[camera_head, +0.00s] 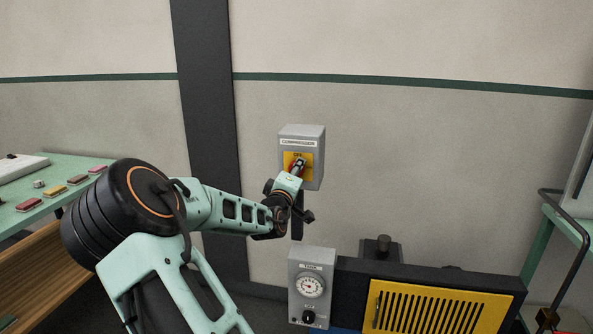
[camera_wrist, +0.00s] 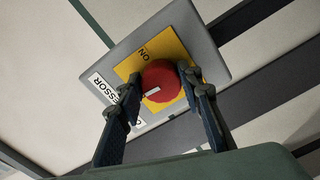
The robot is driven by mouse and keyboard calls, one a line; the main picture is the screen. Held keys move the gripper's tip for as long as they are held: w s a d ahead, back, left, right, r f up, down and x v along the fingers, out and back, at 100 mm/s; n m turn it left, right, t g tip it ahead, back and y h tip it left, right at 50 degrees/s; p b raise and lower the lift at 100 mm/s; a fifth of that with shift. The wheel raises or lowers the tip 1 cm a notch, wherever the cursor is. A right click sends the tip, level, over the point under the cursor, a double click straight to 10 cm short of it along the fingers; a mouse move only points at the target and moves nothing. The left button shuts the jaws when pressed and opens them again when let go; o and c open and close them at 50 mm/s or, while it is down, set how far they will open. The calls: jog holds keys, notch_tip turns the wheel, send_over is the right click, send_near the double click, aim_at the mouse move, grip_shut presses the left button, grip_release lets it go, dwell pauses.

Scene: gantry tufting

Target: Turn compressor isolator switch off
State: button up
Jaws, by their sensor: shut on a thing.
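The red knob also shows in the wrist view (camera_wrist: 161,78), on the yellow plate (camera_wrist: 131,67). ON is printed on the plate at one side. The fingers hide part of the plate.
Below the switch stands a grey box with a dial (camera_head: 312,284) and a black knob. Right of it is a dark unit with a yellow slatted panel (camera_head: 438,308). A green bench (camera_head: 60,165) stands at left, a green frame with a dark handle (camera_head: 563,205) at right.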

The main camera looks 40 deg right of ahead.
jog(key=shift+n, duration=0.6)
jog(key=o, duration=1.2)
jog(key=shift+c, duration=0.2)
jog(key=v, duration=1.2)
